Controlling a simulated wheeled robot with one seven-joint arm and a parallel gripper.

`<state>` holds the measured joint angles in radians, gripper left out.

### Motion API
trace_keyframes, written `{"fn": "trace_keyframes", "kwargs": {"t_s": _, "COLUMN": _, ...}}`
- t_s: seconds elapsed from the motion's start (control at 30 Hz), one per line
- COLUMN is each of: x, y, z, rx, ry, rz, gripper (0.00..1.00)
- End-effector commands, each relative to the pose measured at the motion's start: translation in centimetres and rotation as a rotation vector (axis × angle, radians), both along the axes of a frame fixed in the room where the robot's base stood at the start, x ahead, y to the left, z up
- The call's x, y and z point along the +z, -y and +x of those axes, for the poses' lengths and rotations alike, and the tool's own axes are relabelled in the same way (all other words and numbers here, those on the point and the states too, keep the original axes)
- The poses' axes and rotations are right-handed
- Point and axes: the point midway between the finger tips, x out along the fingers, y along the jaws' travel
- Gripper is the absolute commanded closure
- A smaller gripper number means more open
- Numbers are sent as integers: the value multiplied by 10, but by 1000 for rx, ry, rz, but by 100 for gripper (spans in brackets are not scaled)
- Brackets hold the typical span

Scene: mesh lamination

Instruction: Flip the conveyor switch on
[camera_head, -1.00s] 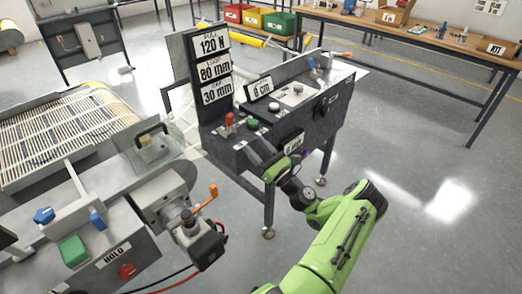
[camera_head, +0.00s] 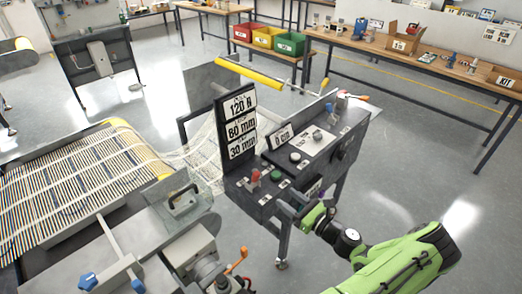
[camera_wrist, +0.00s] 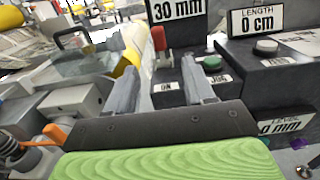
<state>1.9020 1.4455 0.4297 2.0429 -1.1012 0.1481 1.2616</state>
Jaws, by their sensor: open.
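The conveyor switch is a red-handled lever (camera_head: 255,176) on the dark control console (camera_head: 240,195), left of a green button (camera_head: 276,176). In the wrist view the red lever (camera_wrist: 158,38) stands upright above a label reading "ON", between and beyond the two grey fingers. My gripper (camera_wrist: 163,75) is open and empty, pointing at the console front. In the head view my gripper (camera_head: 290,208) is close to the console's front face, below and right of the lever. A clear gap to the lever cannot be judged exactly.
A "JOG" green button (camera_wrist: 212,63) is right of the lever, by the right finger. A sign post (camera_head: 240,125) rises behind it. The mesh conveyor (camera_head: 70,180) and an orange-handled motor unit (camera_head: 236,262) lie left. Open floor (camera_head: 400,190) is at right.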

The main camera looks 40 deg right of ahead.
Motion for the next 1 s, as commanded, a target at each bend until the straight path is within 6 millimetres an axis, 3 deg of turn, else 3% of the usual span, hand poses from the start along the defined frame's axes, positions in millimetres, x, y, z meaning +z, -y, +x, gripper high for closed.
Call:
{"fn": "trace_keyframes", "kwargs": {"t_s": 0.03, "x": 8, "y": -3, "z": -3, "rx": 6, "ry": -14, "rz": 5, "gripper": 47}}
{"fn": "trace_keyframes", "kwargs": {"t_s": 0.17, "x": 3, "y": -7, "z": 1, "rx": 15, "ry": -25, "rz": 5, "gripper": 47}}
{"fn": "trace_keyframes", "kwargs": {"t_s": 0.27, "x": 1, "y": -8, "z": 18, "rx": 18, "ry": -25, "rz": 5, "gripper": 47}}
{"fn": "trace_keyframes", "kwargs": {"t_s": 0.7, "x": 0, "y": -11, "z": 126, "rx": 16, "ry": -23, "rz": 3, "gripper": 47}}
{"fn": "trace_keyframes", "kwargs": {"t_s": 0.83, "x": 0, "y": -10, "z": 145, "rx": 14, "ry": -24, "rz": 3, "gripper": 47}}
{"fn": "trace_keyframes", "kwargs": {"t_s": 1.0, "x": 0, "y": -10, "z": 153, "rx": 11, "ry": -24, "rz": 5, "gripper": 47}}
